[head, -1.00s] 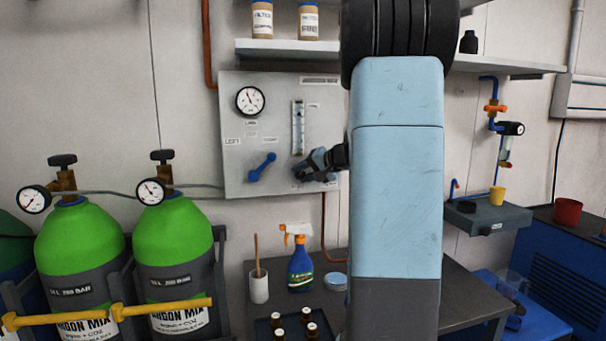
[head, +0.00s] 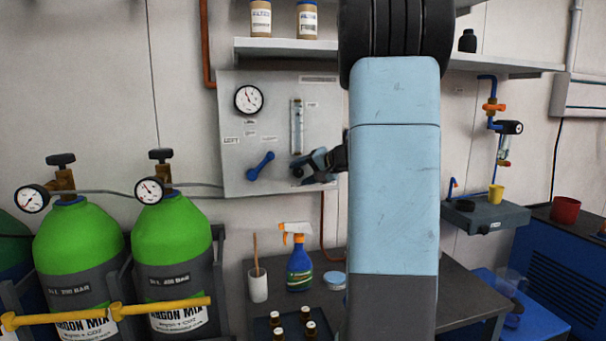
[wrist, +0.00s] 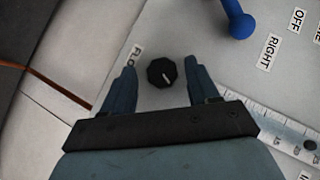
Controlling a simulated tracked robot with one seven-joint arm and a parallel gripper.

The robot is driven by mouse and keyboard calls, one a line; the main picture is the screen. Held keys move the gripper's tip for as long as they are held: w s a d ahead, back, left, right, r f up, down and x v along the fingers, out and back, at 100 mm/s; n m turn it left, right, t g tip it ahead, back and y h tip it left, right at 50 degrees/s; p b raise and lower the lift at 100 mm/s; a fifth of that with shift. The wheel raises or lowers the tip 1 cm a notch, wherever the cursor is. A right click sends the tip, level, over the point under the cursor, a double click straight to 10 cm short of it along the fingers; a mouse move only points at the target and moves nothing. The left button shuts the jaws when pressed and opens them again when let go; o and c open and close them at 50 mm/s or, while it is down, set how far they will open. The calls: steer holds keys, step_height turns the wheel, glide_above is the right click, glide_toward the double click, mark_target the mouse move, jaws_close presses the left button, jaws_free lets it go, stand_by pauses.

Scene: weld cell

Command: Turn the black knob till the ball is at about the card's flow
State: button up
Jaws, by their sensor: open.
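The black knob (wrist: 162,73) is on the grey panel (head: 232,105), with a white pointer line on its face. In the wrist view it lies between the two fingers of my gripper (wrist: 160,68), with a gap on each side. My gripper is open and also shows at the panel's lower right in the head view (head: 304,167). The flow tube (head: 297,128) with its scale stands above the knob. It also shows in the wrist view (wrist: 270,125), where a dark round spot near its end may be the ball. I cannot make out the card's flow value.
A blue lever (head: 260,166) is left of my gripper on the panel, with a round gauge (head: 249,99) above it. A shelf (head: 285,49) runs over the panel. Below, a bench holds a spray bottle (head: 299,265). Green gas cylinders (head: 172,250) stand left.

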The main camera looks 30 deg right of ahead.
steer(key=v, duration=1.3)
steer(key=shift+s, duration=0.3)
steer(key=shift+d+r, duration=0.1)
steer(key=shift+r, duration=0.05)
steer(key=s+a+f+n+g, duration=0.1)
steer(key=s+a+n+g, duration=0.2)
steer(key=a, duration=0.7)
steer(key=s+a+f+n+g, duration=0.1)
steer(key=s+a+f+g, duration=0.1)
steer(key=s+a, duration=0.5)
steer(key=s+a+f+n+g+h, duration=0.1)
steer(key=s+a+f+n+h, duration=0.3)
steer(key=s+a, duration=0.6)
steer(key=shift+s+a+f+g+h, duration=0.4)
steer(key=shift+s+h, duration=0.3)
steer(key=shift+s, duration=0.55)
steer(key=shift+d, duration=0.15)
